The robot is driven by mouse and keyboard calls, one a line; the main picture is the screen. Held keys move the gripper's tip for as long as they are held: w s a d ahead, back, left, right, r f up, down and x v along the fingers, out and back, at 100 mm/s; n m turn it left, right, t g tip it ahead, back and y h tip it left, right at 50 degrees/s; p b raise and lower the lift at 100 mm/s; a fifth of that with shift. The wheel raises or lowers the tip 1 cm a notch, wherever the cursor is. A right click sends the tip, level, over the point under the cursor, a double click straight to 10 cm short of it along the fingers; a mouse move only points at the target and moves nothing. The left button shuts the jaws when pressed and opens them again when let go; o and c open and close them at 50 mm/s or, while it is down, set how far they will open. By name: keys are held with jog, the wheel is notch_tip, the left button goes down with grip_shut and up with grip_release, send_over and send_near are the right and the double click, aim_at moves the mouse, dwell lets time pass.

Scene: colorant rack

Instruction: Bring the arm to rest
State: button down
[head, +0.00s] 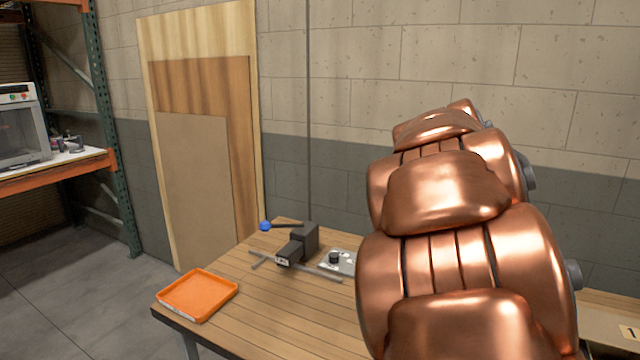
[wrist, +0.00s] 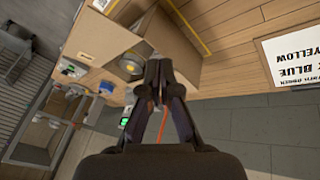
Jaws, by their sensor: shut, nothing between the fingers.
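My gripper (wrist: 160,80) shows in the wrist view with its two dark fingers drawn together. Nothing is held between them, and they point toward a blurred bench or box area beyond. My copper-coloured arm fills the right half of the head view, raised in front of the wall and hiding part of the table. The gripper itself does not show in the head view.
A wooden table (head: 262,318) carries an orange tray (head: 197,295), a dark grey device (head: 298,243) and a small pale plate with a black knob (head: 335,259). An orange-beamed rack (head: 62,172) stands left. The wrist view shows a white lettered sign (wrist: 295,60).

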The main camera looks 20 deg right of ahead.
jog(key=s+a+f+n+y+p, duration=0.1)
jog(key=s+a+f+n, duration=0.2)
jog(key=a+n, duration=0.2)
jog(key=s+a+f+n+y+p, duration=0.1)
jog(key=s+a+f+n, duration=0.3)
jog(key=a, duration=0.8)
jog(key=s+a+f+n+t+y+p, duration=0.1)
jog(key=s+a+f+n+y+p, duration=0.1)
jog(key=a+n, duration=0.6)
jog(key=shift+s+a+f, duration=0.25)
jog(key=shift+s+f, duration=0.55)
jog(key=shift+s, duration=0.05)
